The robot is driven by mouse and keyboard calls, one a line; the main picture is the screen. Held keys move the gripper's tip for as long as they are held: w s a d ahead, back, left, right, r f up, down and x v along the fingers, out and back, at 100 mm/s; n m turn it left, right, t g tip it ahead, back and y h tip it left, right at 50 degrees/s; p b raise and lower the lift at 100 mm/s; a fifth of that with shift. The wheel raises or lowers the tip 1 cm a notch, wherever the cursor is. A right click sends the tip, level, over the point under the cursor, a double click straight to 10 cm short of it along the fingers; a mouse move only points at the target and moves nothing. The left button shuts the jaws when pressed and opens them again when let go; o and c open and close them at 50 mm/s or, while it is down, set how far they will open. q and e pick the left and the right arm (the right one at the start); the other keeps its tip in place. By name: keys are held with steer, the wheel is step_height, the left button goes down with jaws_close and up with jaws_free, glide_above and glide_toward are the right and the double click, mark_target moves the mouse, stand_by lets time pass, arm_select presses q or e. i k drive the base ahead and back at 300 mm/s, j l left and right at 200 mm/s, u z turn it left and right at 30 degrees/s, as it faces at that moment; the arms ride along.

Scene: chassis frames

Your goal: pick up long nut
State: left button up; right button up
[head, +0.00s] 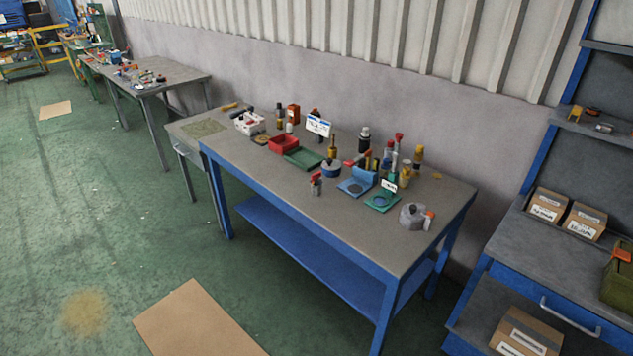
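I cannot make out a long nut for certain at this distance. A grey, blocky, faceted piece (412,216) sits near the right front corner of the blue-framed workbench (350,225), with a small orange-topped item (428,221) against its right side. A small red-topped item (316,184) stands alone near the bench's front edge. A blue holder (357,184) and a green holder (382,201) lie right of the middle. Neither of my grippers shows in the head view.
A red bin (284,143), a green tray (304,158) and several bottles crowd the bench's back half. Its front strip is mostly clear. Shelving with cardboard boxes (547,205) stands at right. Flat cardboard (195,322) lies on the open green floor.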

mark_target(315, 187)
steer(key=i+j+z, duration=0.1)
steer(key=z, duration=0.25)
steer(key=i+j+z, duration=0.15)
steer(key=z, duration=0.2)
steer(key=i+j+z, duration=0.15)
steer(key=z, duration=0.2)
